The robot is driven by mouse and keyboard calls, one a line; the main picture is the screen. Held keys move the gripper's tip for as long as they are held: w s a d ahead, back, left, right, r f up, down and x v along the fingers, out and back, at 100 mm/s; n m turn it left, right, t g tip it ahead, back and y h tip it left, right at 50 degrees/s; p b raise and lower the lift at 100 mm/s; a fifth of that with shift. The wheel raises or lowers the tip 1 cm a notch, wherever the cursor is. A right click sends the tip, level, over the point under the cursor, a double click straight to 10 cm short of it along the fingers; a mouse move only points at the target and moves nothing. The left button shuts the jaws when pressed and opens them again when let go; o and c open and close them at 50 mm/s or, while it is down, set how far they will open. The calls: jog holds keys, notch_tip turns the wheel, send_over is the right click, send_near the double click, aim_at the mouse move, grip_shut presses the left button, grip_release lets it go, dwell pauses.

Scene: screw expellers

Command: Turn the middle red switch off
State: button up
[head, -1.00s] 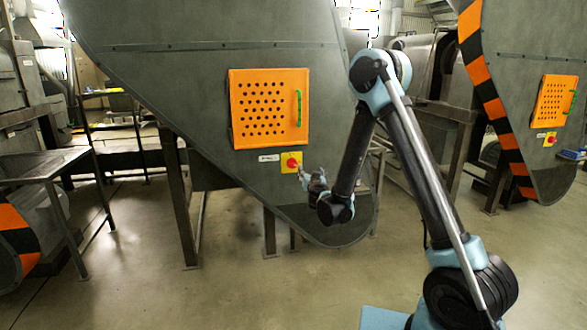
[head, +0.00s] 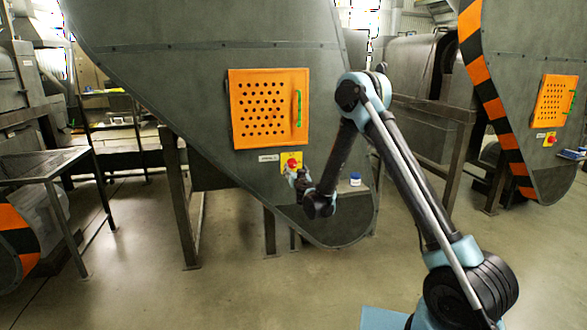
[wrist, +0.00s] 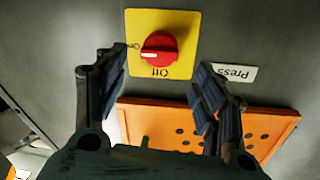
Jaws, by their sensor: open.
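The red switch (head: 291,162) is a round knob on a yellow plate, set on the grey machine (head: 215,100) below an orange perforated panel. In the wrist view the red switch (wrist: 159,48) shows large and upside down, with "On" at the left of its plate and "Off" on the opposite edge from the top. Its pale pointer mark points left towards "On". My gripper (wrist: 160,85) is open, with one finger on each side of the plate's lower part and the knob between and just beyond the fingertips. In the head view my gripper (head: 297,178) is just below the switch. I cannot tell whether it touches the plate.
The orange panel (head: 268,107) with a green handle is above the switch. A label reading "Press" (wrist: 234,72) is beside the plate. A second machine with another red switch (head: 551,140) stands at the right. Open floor lies in front.

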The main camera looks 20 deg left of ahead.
aim_at(293, 165)
jog(key=x, duration=0.7)
jog(key=shift+w, duration=0.2)
jog(key=c, duration=1.1)
